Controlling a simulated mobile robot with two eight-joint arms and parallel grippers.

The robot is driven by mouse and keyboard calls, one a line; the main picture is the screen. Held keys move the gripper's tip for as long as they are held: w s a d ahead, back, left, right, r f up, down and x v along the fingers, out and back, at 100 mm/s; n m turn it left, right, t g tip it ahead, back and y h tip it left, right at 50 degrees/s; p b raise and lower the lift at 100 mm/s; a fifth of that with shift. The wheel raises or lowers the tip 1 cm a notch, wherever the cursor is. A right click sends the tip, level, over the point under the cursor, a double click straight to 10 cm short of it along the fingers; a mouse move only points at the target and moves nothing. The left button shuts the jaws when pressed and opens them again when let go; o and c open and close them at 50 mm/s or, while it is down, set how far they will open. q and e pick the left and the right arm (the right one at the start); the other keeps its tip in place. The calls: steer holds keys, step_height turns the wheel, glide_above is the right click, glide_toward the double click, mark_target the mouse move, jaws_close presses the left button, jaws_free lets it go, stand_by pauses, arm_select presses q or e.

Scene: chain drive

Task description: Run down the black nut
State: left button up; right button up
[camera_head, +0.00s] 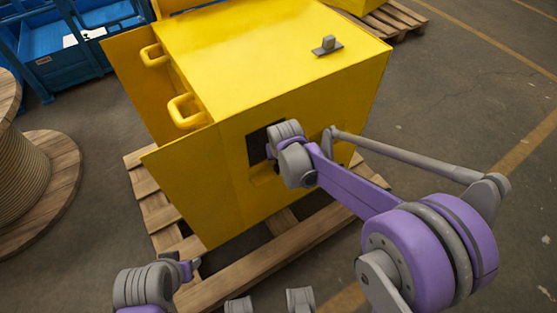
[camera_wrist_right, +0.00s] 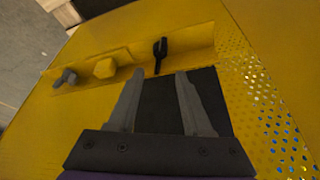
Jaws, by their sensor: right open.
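In the right wrist view a small black part (camera_wrist_right: 160,52), which may be the black nut, sits in a shallow recess of the yellow cabinet (camera_wrist_right: 60,115). Its exact shape is too small to tell. My right gripper (camera_wrist_right: 159,72) is open and empty, its two grey fingers pointing toward the black part, which shows just beyond and between the tips. In the head view my right wrist is at the cabinet's front face and hides most of that spot. My left gripper (camera_head: 190,267) is low at the bottom left, apart from the cabinet (camera_head: 225,65); its jaws are too small to read.
Left of the black part are a yellow hexagonal piece (camera_wrist_right: 105,68) and a grey fitting (camera_wrist_right: 68,78). A dark panel (camera_head: 257,150) lies on the cabinet face. The cabinet stands on a wooden pallet (camera_head: 235,270). A cable drum (camera_head: 45,185) stands at left.

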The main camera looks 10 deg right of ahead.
arm_select(q)
steer(key=shift+r, duration=0.45)
arm_select(e)
steer(key=v, duration=0.3)
steer(key=shift+s+r, duration=0.1)
steer(key=shift+r, duration=0.15)
steer(key=s+d+r, duration=0.1)
steer(key=s+d, duration=0.3)
steer(key=s, duration=1)
steer(key=s+d+r, duration=0.1)
steer(key=s+d, duration=0.3)
steer(key=s, duration=0.9)
arm_select(q)
step_height(320, 180, up, 16)
steer(key=w+p, duration=0.2)
steer(key=p, duration=1.2)
steer(key=shift+t+p, duration=0.4)
arm_select(e)
step_height(320, 180, up, 16)
steer(key=w, duration=0.1)
steer(key=shift+w+t, duration=0.35)
steer(key=shift+t, duration=0.05)
arm_select(q)
steer(key=shift+s, duration=0.1)
arm_select(e)
steer(key=shift+s, duration=0.15)
